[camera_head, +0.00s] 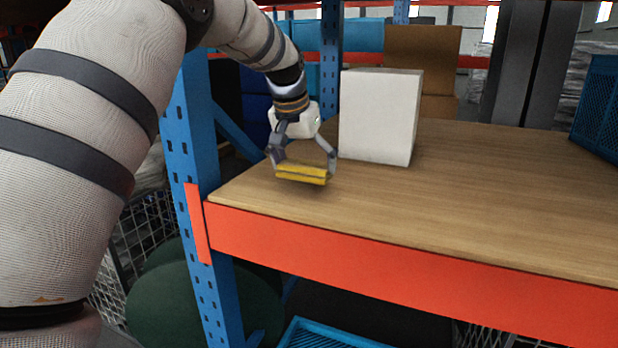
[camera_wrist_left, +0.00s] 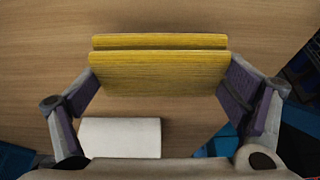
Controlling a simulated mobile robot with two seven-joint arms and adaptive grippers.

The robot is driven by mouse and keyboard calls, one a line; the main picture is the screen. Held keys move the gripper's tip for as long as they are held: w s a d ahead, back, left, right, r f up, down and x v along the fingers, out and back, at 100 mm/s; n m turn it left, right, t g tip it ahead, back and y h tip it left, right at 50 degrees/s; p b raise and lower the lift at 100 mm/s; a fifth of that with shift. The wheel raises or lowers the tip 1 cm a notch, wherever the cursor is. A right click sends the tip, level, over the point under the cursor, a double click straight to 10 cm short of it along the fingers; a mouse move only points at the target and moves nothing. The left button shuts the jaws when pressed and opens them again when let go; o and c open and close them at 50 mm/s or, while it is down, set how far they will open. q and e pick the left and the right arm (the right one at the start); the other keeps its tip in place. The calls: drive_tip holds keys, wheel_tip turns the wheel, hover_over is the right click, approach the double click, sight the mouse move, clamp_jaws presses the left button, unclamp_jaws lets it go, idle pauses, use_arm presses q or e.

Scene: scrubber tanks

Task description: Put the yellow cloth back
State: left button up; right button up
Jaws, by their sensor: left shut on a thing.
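The yellow cloth (camera_head: 302,173) is a folded, flat yellow piece between the fingers of my left gripper (camera_head: 303,170). In the left wrist view the cloth (camera_wrist_left: 158,70) spans the gap between the two fingers, and the left gripper (camera_wrist_left: 160,85) is shut on it. The gripper points down over the left end of the wooden shelf (camera_head: 470,200). The cloth is at or just above the shelf surface; I cannot tell whether it touches. My right gripper is not in view.
A white box (camera_head: 376,115) stands on the shelf just right of the left gripper. A blue crate (camera_head: 597,105) is at the far right. The shelf has an orange front beam (camera_head: 400,262) and a blue upright (camera_head: 190,140) at left. The wood right of the white box is clear.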

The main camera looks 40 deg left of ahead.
sight(302, 166)
use_arm(q)
drive_tip(key=shift+f, duration=1.6)
drive_tip(key=shift+f, duration=0.1)
drive_tip(key=o, duration=0.7)
drive_tip(key=shift+o, duration=0.2)
drive_tip(key=p+v, duration=0.1)
drive_tip(key=v, duration=1.1)
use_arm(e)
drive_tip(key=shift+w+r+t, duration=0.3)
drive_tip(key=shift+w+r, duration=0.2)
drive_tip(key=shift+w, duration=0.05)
